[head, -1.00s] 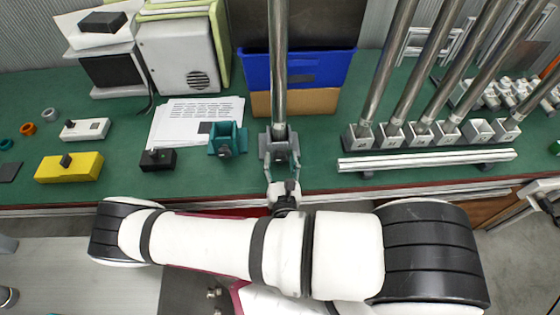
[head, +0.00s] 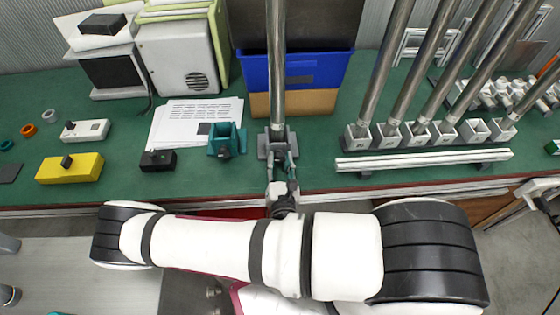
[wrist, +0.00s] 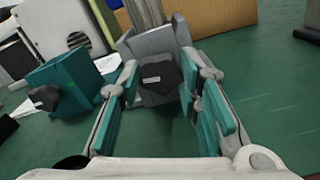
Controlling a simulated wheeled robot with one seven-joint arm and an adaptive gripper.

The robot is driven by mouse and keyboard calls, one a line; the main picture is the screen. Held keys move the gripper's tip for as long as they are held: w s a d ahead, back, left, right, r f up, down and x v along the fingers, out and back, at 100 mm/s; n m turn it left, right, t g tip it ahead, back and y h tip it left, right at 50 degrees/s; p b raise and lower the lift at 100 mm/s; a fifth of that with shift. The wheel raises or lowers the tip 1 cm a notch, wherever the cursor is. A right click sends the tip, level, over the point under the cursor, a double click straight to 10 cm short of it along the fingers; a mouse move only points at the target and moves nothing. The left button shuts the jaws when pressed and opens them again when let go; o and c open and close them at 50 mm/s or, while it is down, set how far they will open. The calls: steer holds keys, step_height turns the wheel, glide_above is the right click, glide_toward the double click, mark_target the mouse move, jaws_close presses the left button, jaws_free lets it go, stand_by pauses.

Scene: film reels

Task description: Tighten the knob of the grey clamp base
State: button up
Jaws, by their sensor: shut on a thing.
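The grey clamp base (head: 264,146) stands near the front of the green bench with a tall metal pole (head: 276,70) upright in it. In the wrist view the grey clamp base (wrist: 150,42) is straight ahead. Its dark knob (wrist: 158,78) faces me, between my fingers. My gripper (wrist: 160,84), with teal finger pads, is shut on the knob. In the head view my gripper (head: 281,170) reaches the base from the front edge, and the knob is hidden there.
A teal clamp base (head: 226,140) stands close on the left, beside papers (head: 180,122). A blue bin (head: 310,72) is behind. Several poles in grey bases and a white rail (head: 425,161) stand right. Bench between base and rail is clear.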

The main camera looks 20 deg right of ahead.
steer(key=m+p, duration=0.2)
steer(key=m, duration=0.2)
steer(key=shift+s+r, duration=0.1)
steer(key=m+p, duration=0.2)
steer(key=m, duration=0.2)
steer(key=shift+m+p, duration=0.3)
steer(key=shift+m, duration=0.1)
steer(key=m+p, duration=0.2)
steer(key=m, duration=0.1)
steer(key=shift+m, duration=0.3)
steer(key=m+p, duration=0.2)
steer(key=m, duration=0.2)
steer(key=shift+m+p, duration=0.3)
steer(key=m+p, duration=0.2)
steer(key=m, duration=0.2)
steer(key=shift+m+p, duration=0.3)
steer(key=shift+p, duration=0.05)
steer(key=m+p, duration=0.2)
steer(key=m, duration=0.2)
steer(key=m+p, duration=0.2)
steer(key=m, duration=0.3)
steer(key=shift+m, duration=1.9)
